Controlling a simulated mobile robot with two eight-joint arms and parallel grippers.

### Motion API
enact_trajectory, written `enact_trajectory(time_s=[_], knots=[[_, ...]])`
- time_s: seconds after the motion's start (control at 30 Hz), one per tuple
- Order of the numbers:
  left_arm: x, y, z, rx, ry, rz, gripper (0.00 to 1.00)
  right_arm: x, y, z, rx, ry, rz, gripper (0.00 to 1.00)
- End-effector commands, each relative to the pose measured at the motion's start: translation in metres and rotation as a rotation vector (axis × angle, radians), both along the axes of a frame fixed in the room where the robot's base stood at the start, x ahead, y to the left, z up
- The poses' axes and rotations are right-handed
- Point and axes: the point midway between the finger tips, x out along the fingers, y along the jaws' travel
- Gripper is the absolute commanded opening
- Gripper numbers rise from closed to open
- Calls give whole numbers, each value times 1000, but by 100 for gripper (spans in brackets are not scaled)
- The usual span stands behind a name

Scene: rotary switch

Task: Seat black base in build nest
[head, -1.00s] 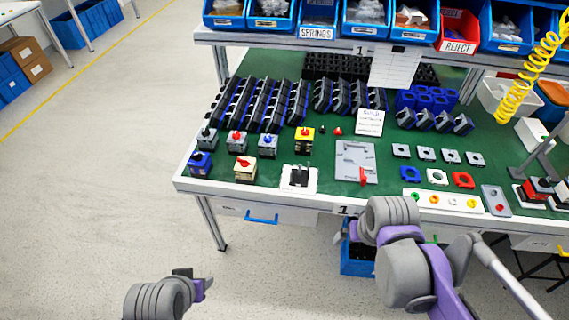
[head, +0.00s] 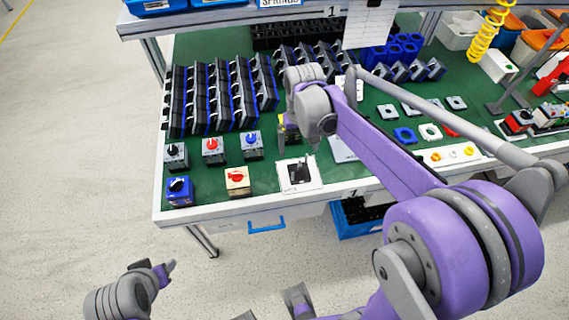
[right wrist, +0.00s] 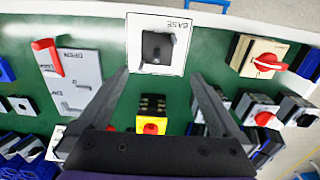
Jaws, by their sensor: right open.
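The black base (head: 300,171) sits on a white square plate near the table's front edge. In the right wrist view, the black base (right wrist: 157,47) lies on the plate, which is marked BASE, just beyond my fingertips. My right gripper (head: 297,142) is above the table behind the plate, and in the right wrist view (right wrist: 161,76) its fingers are spread with nothing between the tips. The grey fixture with a red lever, apparently the build nest (right wrist: 68,82), is left of the plate there; my right arm mostly hides it in the head view. My left gripper (head: 166,271) is off the table's front; its opening is unclear.
A yellow block with a red knob (right wrist: 151,118) stands below the gap between my right fingers. Several switch units, including a cream one with a red knob (head: 237,181), stand left of the plate. Racks of dark parts (head: 220,95) fill the table's back left.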

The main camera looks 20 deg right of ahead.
Motion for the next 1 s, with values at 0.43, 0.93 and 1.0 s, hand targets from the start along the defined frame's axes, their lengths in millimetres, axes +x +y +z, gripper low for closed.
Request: enact_trajectory(time_s=[0.43,0.93,1.0], knots=[[-2,0,-6,0,3,0,50,0,-1,-55,1,3,-2,100],[-2,0,-8,0,4,0,50,-2,-4,-108,0,2,-2,100],[-2,0,-8,0,4,0,50,-2,-4,-109,0,2,-2,100]])
